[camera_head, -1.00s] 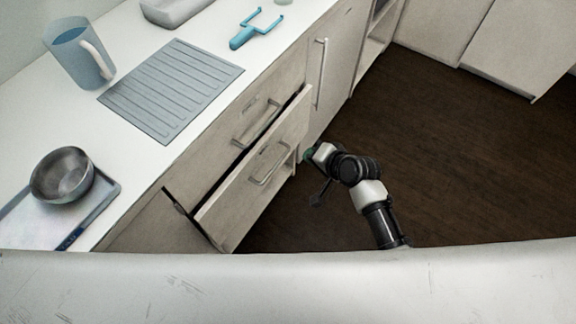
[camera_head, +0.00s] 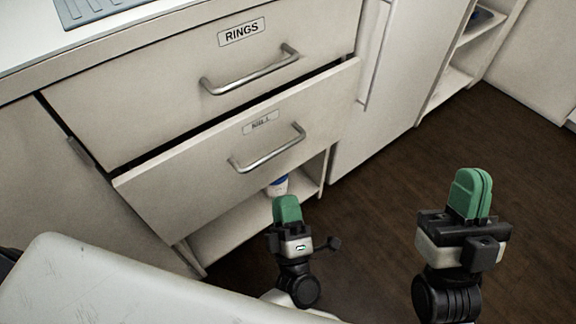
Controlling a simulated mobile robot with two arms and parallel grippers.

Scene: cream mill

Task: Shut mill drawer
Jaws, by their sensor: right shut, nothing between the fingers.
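The mill drawer (camera_head: 200,185) is the lower drawer of the cream cabinet, with a worn label that seems to read "MILL" (camera_head: 262,122) and a metal bar handle (camera_head: 268,150). It stands partly open, its front out from the cabinet with a dark gap along its top. My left gripper (camera_head: 287,209) is in front of and below the handle, apart from it. Its green fingers overlap in view, so its opening cannot be told. My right gripper (camera_head: 472,193) is further right over the floor, shut and empty, fingers upward.
Above is a drawer labelled "RINGS" (camera_head: 150,95) that looks shut. An open shelf (camera_head: 220,232) below the mill drawer holds a small white and blue container (camera_head: 278,185). A tall cabinet door (camera_head: 385,90) stands to the right. Dark floor (camera_head: 380,190) is clear there.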

